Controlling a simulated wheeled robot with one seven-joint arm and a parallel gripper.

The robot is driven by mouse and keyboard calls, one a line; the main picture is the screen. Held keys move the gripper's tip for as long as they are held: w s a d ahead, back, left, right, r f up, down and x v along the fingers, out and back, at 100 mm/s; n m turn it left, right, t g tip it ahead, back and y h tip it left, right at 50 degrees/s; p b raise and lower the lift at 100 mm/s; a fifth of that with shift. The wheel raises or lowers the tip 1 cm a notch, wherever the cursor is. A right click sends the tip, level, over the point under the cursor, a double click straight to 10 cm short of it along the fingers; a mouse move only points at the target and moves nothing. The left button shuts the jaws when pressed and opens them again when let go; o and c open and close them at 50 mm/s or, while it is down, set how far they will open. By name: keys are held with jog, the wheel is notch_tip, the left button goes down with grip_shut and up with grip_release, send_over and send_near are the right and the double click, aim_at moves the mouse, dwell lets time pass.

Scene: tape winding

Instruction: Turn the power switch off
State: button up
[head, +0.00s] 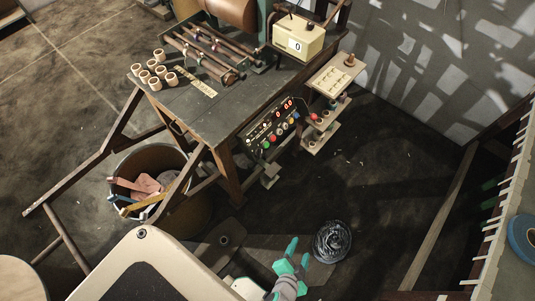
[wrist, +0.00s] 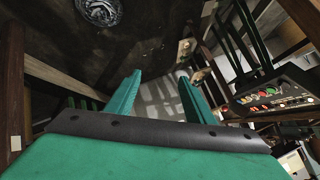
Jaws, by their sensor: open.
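The black control panel (head: 272,128) hangs on the front edge of the workbench, with red lit displays and several coloured knobs or buttons. In the wrist view the panel (wrist: 275,92) is at the right edge, rotated. I cannot tell which of its small controls is the power switch. My gripper (head: 297,251) has green fingers and is low at the bottom middle of the head view, well below and in front of the panel, touching nothing. In the wrist view my gripper (wrist: 160,78) has its fingers apart with nothing between them.
The workbench (head: 213,117) carries rollers and several cardboard rings (head: 158,76). A bin of scraps (head: 150,168) stands at its left. A dark coiled heap (head: 332,241) lies on the floor beside my gripper. Small shelves (head: 322,126) jut out right of the panel. The floor between is clear.

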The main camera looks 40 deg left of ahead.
jog(key=w+a+f+m+g+y, duration=0.2)
jog(key=w+a+f+g, duration=0.15)
jog(key=w+f, duration=0.35)
jog(key=n+g+y, duration=0.1)
jog(key=g+y, duration=0.9)
send_near(261, 153)
jog(key=f+x, duration=0.1)
jog(key=x, duration=0.6)
jog(key=shift+a, duration=0.2)
jog(key=shift+w+f, duration=0.1)
jog(key=c, duration=1)
